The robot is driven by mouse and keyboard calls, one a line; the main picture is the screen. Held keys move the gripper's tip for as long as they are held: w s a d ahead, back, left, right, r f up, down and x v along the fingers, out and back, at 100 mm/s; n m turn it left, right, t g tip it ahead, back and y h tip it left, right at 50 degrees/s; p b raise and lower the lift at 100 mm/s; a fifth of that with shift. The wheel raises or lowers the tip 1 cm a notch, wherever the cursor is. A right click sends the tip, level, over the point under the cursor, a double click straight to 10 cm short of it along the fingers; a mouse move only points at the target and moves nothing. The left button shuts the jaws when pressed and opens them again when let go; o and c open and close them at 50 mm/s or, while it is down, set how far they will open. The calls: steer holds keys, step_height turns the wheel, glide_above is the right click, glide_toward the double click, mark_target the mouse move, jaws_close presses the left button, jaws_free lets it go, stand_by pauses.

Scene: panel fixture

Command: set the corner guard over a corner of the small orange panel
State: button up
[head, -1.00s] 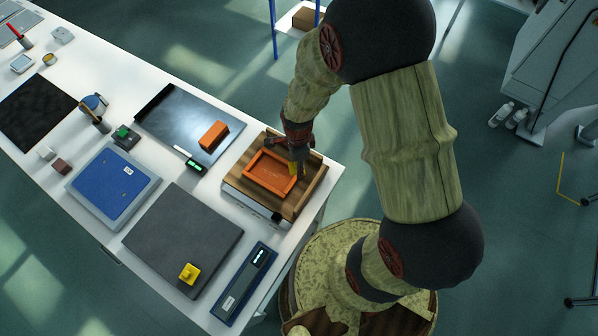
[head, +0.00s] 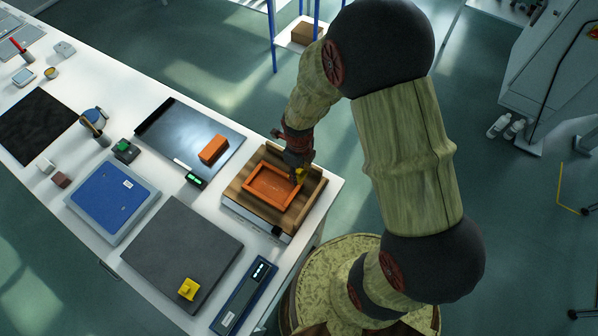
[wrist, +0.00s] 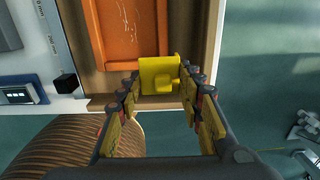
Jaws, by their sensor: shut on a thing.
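The small orange panel (head: 258,190) lies in a wooden fixture (head: 242,192), with a raised rim around its face. It also shows at the top of the wrist view (wrist: 128,50). My gripper (head: 298,172) is over the panel's right-hand corner. In the wrist view my gripper (wrist: 161,80) is shut on the yellow corner guard (wrist: 160,70), between its fingertips. The guard appears at the panel's near right corner and overlaps it in the picture. I cannot tell whether it is seated or just above. In the head view the guard (head: 301,174) is partly hidden by my gripper.
A second yellow piece (head: 189,288) sits on a dark grey plate (head: 175,245). A blue panel (head: 112,198), an orange block (head: 213,149) on a dark sheet (head: 180,125) and a blue device (head: 240,300) stand nearby. The table edge is close to the fixture.

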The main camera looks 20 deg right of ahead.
steer(key=shift+f, duration=0.15)
steer(key=shift+f+b, duration=2.1)
steer(key=shift+f, duration=0.75)
steer(key=shift+s+f, duration=0.15)
steer(key=shift+f, duration=0.05)
steer(key=shift+s+a+f, duration=0.1)
steer(key=shift+f, duration=0.1)
steer(key=shift+c, duration=1.2)
steer(key=shift+f, duration=0.1)
steer(key=shift+c, duration=0.6)
steer(key=shift+d+f+b, duration=0.15)
steer(key=shift+d+b, duration=0.1)
steer(key=shift+b, duration=0.05)
jaws_close()
steer(key=shift+w+a+f, duration=0.1)
steer(key=shift+w, duration=0.3)
steer(key=o, duration=1.3)
jaws_free()
steer(key=shift+c, duration=0.2)
